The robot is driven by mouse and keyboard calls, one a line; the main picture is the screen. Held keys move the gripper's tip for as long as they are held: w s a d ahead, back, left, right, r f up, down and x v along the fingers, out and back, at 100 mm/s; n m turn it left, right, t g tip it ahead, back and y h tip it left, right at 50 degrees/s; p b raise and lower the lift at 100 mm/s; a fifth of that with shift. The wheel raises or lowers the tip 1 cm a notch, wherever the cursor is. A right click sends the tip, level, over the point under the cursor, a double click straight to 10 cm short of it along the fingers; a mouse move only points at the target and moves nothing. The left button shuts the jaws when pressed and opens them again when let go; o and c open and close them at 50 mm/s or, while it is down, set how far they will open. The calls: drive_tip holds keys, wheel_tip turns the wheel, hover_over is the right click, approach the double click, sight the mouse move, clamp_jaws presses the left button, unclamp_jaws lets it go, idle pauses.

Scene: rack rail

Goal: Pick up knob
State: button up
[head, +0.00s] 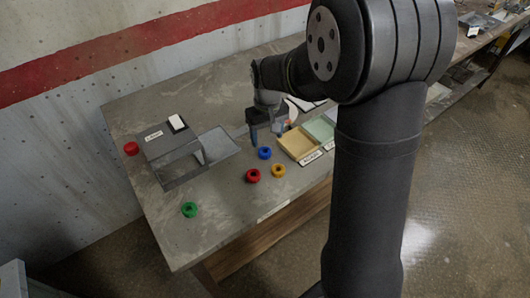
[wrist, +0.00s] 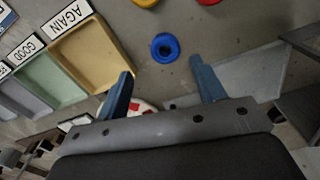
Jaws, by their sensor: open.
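Several ring-shaped knobs lie loose on the table. The blue knob (head: 264,153) lies closest to my gripper (head: 267,134), with a red knob (head: 253,175) and a yellow knob (head: 278,171) in front of it. A green knob (head: 189,209) lies near the front left, and another red knob (head: 131,148) is at the left edge. My gripper is open and empty above the table. In the wrist view the blue knob (wrist: 165,48) shows just beyond the gap between the fingertips (wrist: 160,68), not between them. The task does not name a colour.
A beige tray (wrist: 92,52) labelled AGAIN and a green tray (wrist: 47,80) labelled GOOD stand right of the knobs in the head view. A grey box-like fixture (head: 172,152) with a sloping plate (head: 218,146) stands left. A white round piece (wrist: 143,104) with red marks is partly hidden.

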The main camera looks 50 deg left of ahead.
sight(265, 150)
drive_tip(key=f, duration=0.4)
drive_tip(key=shift+s+f, duration=0.1)
drive_tip(key=shift+s, duration=0.3)
drive_tip(key=shift+a+f, duration=0.1)
drive_tip(key=shift+f, duration=0.5)
drive_tip(key=c, duration=1.1)
drive_tip(key=shift+r, duration=0.1)
drive_tip(key=shift+r, duration=0.5)
wheel_tip(265, 150, up, 3)
drive_tip(key=shift+f, duration=0.1)
drive_tip(key=w+d+r, duration=0.2)
drive_tip(key=d, duration=0.1)
drive_tip(key=w+d+r, duration=0.2)
drive_tip(key=d, duration=0.1)
drive_tip(key=w+d+r, duration=0.3)
drive_tip(key=shift+w+d, duration=0.1)
